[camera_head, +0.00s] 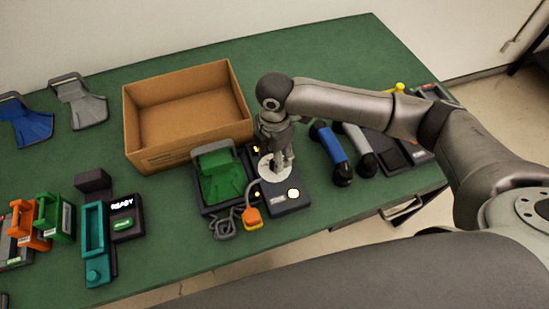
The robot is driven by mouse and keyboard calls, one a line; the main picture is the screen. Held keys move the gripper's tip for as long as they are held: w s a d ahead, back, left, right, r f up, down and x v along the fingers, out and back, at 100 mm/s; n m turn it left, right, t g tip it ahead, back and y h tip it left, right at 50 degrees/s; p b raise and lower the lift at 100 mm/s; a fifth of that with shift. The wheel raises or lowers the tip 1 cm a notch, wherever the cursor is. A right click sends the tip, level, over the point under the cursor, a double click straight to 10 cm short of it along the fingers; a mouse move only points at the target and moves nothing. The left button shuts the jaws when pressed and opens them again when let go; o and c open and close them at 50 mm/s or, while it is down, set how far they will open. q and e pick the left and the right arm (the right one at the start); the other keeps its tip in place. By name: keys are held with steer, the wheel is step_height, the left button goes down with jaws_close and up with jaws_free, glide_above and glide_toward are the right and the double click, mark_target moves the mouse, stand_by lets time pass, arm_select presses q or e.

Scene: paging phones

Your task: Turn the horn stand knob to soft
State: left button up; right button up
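A dark stand box (287,205) sits near the table's front edge, right of a tray holding a green piece. It has a pale round dial (264,168) on top and a lit round button (294,193) at its front right. My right gripper (279,168) points down over the dial, with its fingertips at or just above it. The fingers hide the middle of the dial, so the knob and its setting cannot be read. The fingers look close together, but whether they grip the knob is unclear. My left gripper is not in view.
The tray with the green piece (222,177) stands close left of the stand, with a grey cable (224,228) and an orange-yellow piece (251,217) in front. An open cardboard box (135,130) is behind. Blue (328,143) and grey (357,147) handsets lie to the right.

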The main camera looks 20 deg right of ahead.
step_height(320, 180, down, 3)
steer(key=shift+f, duration=0.15)
jaws_close()
stand_by(0.4)
